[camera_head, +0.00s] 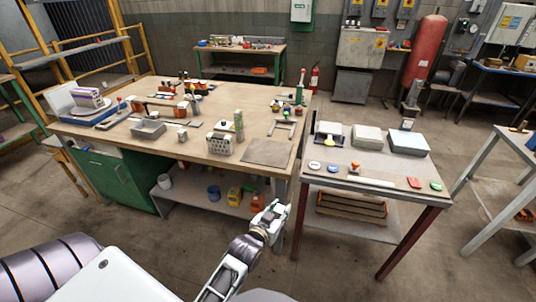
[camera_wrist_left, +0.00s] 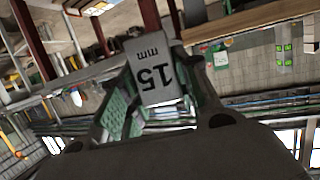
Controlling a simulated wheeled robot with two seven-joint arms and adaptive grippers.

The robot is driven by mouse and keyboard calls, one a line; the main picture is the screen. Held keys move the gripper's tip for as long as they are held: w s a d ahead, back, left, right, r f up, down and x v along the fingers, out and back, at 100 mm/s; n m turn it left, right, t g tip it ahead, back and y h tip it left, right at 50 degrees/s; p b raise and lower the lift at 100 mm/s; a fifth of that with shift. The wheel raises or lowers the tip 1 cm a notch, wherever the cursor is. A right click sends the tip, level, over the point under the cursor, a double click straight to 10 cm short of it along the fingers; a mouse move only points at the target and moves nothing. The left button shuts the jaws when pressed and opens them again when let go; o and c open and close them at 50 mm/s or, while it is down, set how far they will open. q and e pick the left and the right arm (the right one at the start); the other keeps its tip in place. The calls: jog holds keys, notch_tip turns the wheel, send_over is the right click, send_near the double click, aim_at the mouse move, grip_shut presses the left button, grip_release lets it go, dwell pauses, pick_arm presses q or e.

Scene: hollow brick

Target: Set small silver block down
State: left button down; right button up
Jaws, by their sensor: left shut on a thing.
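The small silver block (camera_wrist_left: 156,72) is a grey piece marked "15 mm", upside down in the left wrist view. It sits between the two fingers of my left gripper (camera_head: 271,216), which is shut on it. In the head view this gripper is in front of the tables, low in the picture, near the gap between the wooden workbench (camera_head: 268,152) and the smaller grey table (camera_head: 336,170). The block cannot be made out clearly there. My right gripper is not in view.
The smaller table holds several boxes, discs, a red piece (camera_head: 414,183) and a green piece (camera_head: 436,187). A flat brown-grey mat (camera_head: 268,151) lies bare at the workbench's front right corner.

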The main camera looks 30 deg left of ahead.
pick_arm(q)
jog(key=shift+w+a+r, duration=0.2)
jog(key=shift+w+a, duration=0.15)
jog(key=shift+w, duration=0.15)
jog(key=shift+w+a+r, duration=0.2)
jog(key=shift+w+a, duration=0.1)
jog(key=shift+w, duration=0.2)
jog(key=w+a+r+n+y, duration=0.1)
jog(key=w+a+r, duration=0.5)
jog(key=w+a, duration=0.1)
jog(key=w+a+r+n+y, duration=0.1)
jog(key=w+a+r+y, duration=0.1)
jog(key=w+a+r, duration=0.4)
jog(key=w+a, duration=0.1)
jog(key=a, duration=0.2)
jog(key=shift+a+n, duration=0.3)
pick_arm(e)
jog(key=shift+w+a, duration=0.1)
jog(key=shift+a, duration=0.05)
